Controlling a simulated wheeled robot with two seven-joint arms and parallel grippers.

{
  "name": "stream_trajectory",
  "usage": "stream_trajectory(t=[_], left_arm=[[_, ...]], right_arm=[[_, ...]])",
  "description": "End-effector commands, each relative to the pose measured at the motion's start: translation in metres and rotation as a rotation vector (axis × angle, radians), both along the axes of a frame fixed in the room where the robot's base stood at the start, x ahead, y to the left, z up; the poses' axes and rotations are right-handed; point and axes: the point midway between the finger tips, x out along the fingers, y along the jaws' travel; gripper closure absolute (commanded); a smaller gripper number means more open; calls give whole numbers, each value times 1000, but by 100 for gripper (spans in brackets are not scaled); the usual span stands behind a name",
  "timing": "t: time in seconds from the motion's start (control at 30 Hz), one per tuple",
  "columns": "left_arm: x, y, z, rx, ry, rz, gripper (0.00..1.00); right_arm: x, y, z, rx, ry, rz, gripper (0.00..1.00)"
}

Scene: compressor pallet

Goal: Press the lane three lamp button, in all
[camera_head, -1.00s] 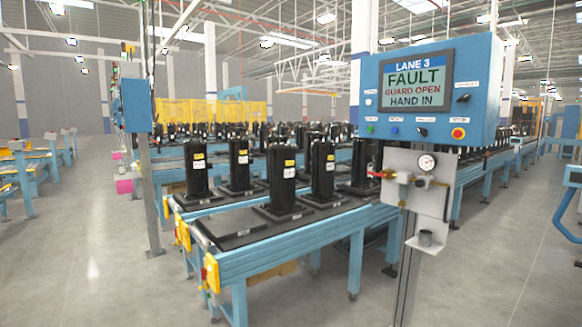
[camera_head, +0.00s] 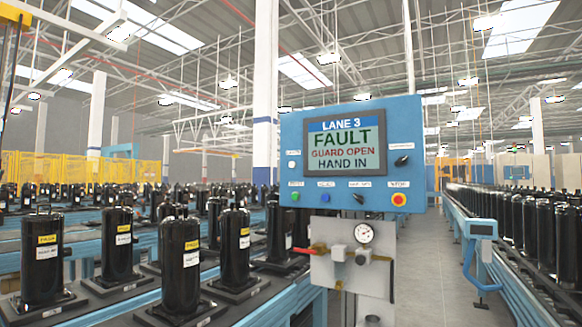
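The blue lane 3 control box (camera_head: 430,135) stands in the middle, facing me. Its screen (camera_head: 345,145) reads "LANE 3, FAULT, GUARD OPEN, HAND IN". A small white button (camera_head: 291,164) sits left of the screen under a label. Below the screen are a green button (camera_head: 295,196), a blue button (camera_head: 325,197), a black selector (camera_head: 358,199) and a red button on yellow (camera_head: 399,199). A black knob (camera_head: 402,161) is at right. The small labels are too blurred to read, so I cannot tell which is the lamp button. Neither gripper is in view.
A plate with a gauge (camera_head: 364,233) and a red-handled valve (camera_head: 308,250) hangs below the box. Black compressors (camera_head: 180,265) stand on pallets on the conveyor at left. A second conveyor line (camera_head: 507,285) is at right, with open grey floor (camera_head: 430,270) between.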

Motion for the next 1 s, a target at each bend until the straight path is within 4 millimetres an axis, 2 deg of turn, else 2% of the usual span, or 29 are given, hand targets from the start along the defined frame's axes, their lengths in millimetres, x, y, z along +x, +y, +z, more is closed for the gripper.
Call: stream_trajectory(t=[0.03, 0.2, 0.23, 1.0], left_arm=[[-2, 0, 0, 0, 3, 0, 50], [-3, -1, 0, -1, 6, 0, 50], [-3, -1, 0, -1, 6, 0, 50], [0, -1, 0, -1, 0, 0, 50]], right_arm=[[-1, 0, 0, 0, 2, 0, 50], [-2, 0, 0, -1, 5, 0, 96], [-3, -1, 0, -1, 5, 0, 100], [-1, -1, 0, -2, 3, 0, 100]])
